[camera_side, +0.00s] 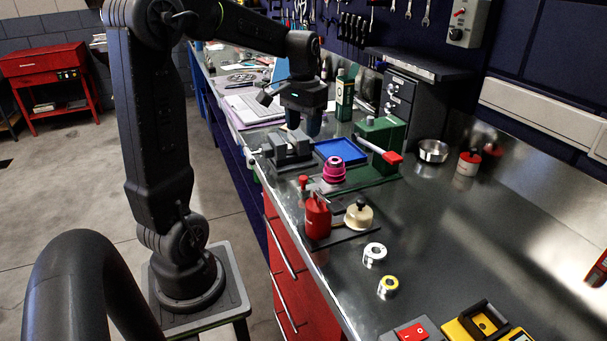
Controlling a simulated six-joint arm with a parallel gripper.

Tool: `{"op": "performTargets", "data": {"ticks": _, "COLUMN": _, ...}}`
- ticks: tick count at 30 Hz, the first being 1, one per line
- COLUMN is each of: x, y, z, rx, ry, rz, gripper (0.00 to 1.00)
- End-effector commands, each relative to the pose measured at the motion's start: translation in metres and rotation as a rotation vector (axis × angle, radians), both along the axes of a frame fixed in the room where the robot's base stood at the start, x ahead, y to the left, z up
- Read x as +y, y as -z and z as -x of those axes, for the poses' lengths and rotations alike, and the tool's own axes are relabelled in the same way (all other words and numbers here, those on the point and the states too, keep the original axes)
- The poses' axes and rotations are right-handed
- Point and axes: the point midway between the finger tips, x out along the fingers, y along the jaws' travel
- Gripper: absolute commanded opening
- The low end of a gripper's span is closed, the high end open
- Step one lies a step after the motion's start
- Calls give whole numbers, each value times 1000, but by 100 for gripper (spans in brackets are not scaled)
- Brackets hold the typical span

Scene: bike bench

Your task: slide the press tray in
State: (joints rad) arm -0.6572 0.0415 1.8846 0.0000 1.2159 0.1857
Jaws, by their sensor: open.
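The green press (382,131) stands on the steel bench, with a red-ended lever (388,155) reaching out to the front right. A flat blue tray (342,149) lies low at the left side of the press, with its raised rim showing. I cannot tell how far it reaches under the press. My gripper (303,127) points down above the bench, to the left of and behind the tray. It is open, seems empty and looks apart from the tray. Its fingertips are dark and small, and their height above the bench is unclear.
A grey vise-like block (289,148) sits below my gripper. A magenta ringed part (333,170) stands in front of the tray. A green bottle (344,97) is behind. A red can (317,217) and a cream pot (358,214) stand nearer. The bench's right side is mostly clear.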

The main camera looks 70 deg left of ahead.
Motion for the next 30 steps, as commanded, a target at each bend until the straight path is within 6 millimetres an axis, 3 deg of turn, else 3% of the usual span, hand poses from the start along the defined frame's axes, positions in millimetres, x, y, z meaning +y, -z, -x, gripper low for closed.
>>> {"op": "performTargets", "data": {"ticks": 5, "x": 0, "y": 21, "z": 1, "rx": 4, "ry": 0, "rz": 3, "gripper": 51}}
{"op": "performTargets", "data": {"ticks": 18, "x": -1, "y": 108, "z": 1, "rx": 4, "ry": 1, "rz": 3, "gripper": 51}}
{"op": "performTargets", "data": {"ticks": 24, "x": -1, "y": 130, "z": 0, "rx": 2, "ry": 1, "rz": 1, "gripper": 51}}
{"op": "performTargets", "data": {"ticks": 30, "x": -1, "y": 136, "z": 0, "rx": -1, "ry": 1, "rz": 0, "gripper": 51}}
